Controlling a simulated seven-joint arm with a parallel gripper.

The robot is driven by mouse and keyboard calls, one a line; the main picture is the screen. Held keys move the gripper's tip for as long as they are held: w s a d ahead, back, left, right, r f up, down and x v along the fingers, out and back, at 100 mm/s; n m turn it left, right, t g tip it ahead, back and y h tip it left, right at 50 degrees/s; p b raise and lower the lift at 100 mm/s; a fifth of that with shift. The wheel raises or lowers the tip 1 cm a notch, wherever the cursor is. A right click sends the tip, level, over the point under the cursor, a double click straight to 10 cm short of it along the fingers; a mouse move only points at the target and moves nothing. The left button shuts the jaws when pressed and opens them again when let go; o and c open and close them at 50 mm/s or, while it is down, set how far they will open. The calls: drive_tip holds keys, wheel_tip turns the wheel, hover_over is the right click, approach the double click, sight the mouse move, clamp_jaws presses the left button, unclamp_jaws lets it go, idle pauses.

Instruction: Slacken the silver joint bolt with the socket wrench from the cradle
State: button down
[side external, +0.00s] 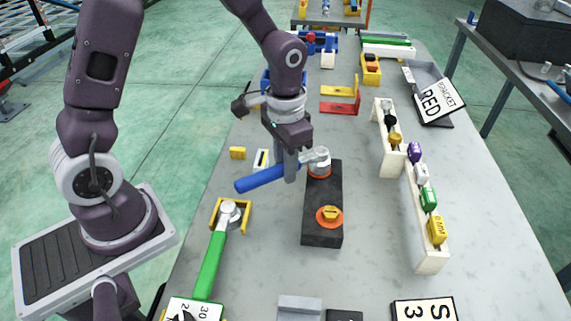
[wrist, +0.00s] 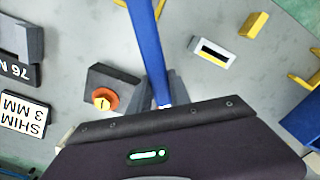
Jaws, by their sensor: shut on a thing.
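My gripper (side external: 291,172) is shut on the blue-handled socket wrench (side external: 262,178), whose handle also shows in the wrist view (wrist: 148,45). The wrench lies roughly level, handle to the left. Its silver head (side external: 320,157) is over the far end of a dark block (side external: 322,190), above an orange-red ring (side external: 319,174). The silver joint bolt cannot be told apart from the wrench head there. A gold bolt (side external: 330,212) on an orange ring stands at the block's near end; it also shows in the wrist view (wrist: 101,102).
A green-handled wrench (side external: 211,262) lies in a yellow cradle (side external: 247,218) at the near left. A white rack (side external: 431,258) with several coloured pieces stands to the right. A tilted sign reading RED (side external: 433,103) is at the back right. Bare table lies between block and rack.

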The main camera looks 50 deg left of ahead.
drive_tip(key=shift+d, duration=0.1)
drive_tip(key=shift+d+n, duration=0.6)
drive_tip(key=shift+n, duration=0.3)
drive_tip(key=shift+d, duration=0.1)
drive_tip(key=shift+d+n, duration=0.2)
drive_tip(key=shift+n, duration=0.2)
drive_tip(key=shift+d+n, duration=0.4)
drive_tip(key=shift+n, duration=0.2)
drive_tip(key=shift+w+d+n, duration=0.25)
drive_tip(key=shift+d+n, duration=0.45)
drive_tip(key=shift+n, duration=0.1)
